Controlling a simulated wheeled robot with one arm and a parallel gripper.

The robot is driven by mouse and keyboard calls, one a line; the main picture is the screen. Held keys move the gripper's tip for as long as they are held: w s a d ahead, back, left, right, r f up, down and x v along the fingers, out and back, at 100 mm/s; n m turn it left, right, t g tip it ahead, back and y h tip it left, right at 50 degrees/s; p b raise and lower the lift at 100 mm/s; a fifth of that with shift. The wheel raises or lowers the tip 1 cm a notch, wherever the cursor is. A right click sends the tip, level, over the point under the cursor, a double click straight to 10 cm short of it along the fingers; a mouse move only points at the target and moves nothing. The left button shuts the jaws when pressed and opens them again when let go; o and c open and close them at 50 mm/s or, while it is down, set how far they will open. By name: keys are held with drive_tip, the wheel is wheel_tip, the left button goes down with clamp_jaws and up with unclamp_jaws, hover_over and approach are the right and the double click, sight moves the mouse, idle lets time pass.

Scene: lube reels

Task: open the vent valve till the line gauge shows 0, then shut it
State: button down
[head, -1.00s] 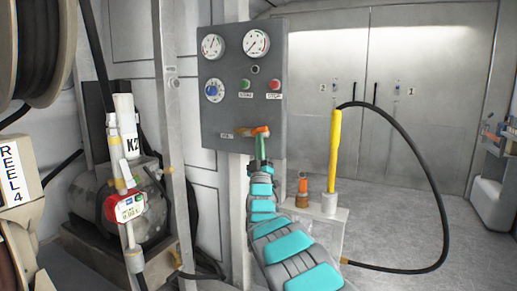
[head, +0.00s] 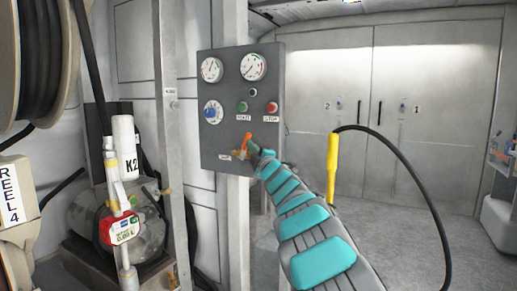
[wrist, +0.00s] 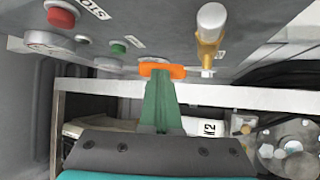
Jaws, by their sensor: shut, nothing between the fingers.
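The grey control panel (head: 222,130) carries two round white gauges, a left one (head: 211,70) and a right one (head: 253,67). Their needles are too small to read surely, and I cannot tell which is the line gauge. The brass vent valve (head: 237,157) sits low on the panel beside a small label and is partly hidden by my gripper. In the wrist view, the valve (wrist: 209,52) shows a brass stem and a pale grey handle end.
A blue knob (head: 212,112), a green START button (head: 242,106) and a red STOP button (head: 271,107) are on the panel. A yellow tool (head: 333,165) with a black hose stands right of my arm. A steel post (head: 172,130) and the K2 equipment (head: 126,150) stand left.

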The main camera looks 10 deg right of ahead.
drive_tip(key=shift+w+a+r, duration=0.55)
drive_tip(key=shift+a+r, duration=0.1)
drive_tip(key=shift+a, duration=0.15)
drive_tip(key=shift+r, duration=0.15)
drive_tip(key=shift+s+a, duration=0.1)
